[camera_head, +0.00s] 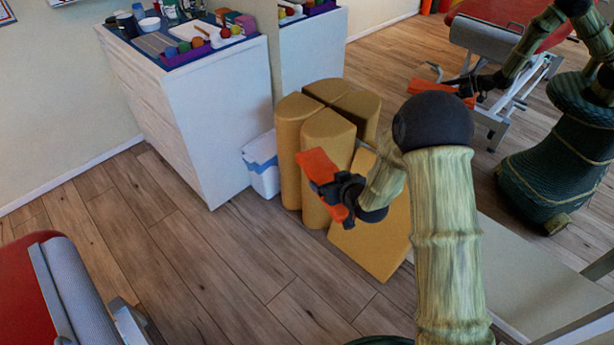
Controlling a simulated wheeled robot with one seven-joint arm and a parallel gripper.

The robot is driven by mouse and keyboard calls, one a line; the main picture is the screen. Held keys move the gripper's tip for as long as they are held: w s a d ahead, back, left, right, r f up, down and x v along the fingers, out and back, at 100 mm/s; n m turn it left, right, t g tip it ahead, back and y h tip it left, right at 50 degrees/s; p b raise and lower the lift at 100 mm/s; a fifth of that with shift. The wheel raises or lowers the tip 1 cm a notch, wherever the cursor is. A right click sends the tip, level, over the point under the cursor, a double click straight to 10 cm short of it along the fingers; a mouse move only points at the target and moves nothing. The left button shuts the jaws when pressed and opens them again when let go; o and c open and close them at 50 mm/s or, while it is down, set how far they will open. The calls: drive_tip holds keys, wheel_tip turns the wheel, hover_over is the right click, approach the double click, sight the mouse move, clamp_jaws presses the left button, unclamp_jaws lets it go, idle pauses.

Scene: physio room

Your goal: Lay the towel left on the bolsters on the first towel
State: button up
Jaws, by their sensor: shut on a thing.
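My gripper (336,188) is dark and shut on an orange-red folded towel (319,166). The towel sticks out above and below the jaws. In the picture it overlaps the front of the upright tan bolsters (325,145); I cannot tell how far it is from them. My arm hides part of the bolsters. No second towel can be made out in this view.
A tan wedge (372,240) leans beside the bolsters. A small white-and-blue bin (262,168) stands against the white cabinet (215,125). A mirror on the right reflects my arm. A red padded bench (22,290) is at lower left. Wooden floor between is clear.

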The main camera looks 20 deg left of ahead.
drive_tip(key=d+f+m+t+h, duration=0.1)
drive_tip(key=d+f+m+h, duration=0.1)
drive_tip(key=d, duration=0.9)
drive_tip(key=d+f+m+t+h, duration=0.1)
drive_tip(key=d+f+m+h, duration=0.2)
drive_tip(key=d, duration=0.9)
drive_tip(key=d+f+m+t+h, duration=0.1)
drive_tip(key=d+f+m+h, duration=0.2)
drive_tip(key=d, duration=0.9)
wheel_tip(320, 180, down, 3)
drive_tip(key=shift+s+f, duration=0.1)
drive_tip(key=shift+s, duration=0.25)
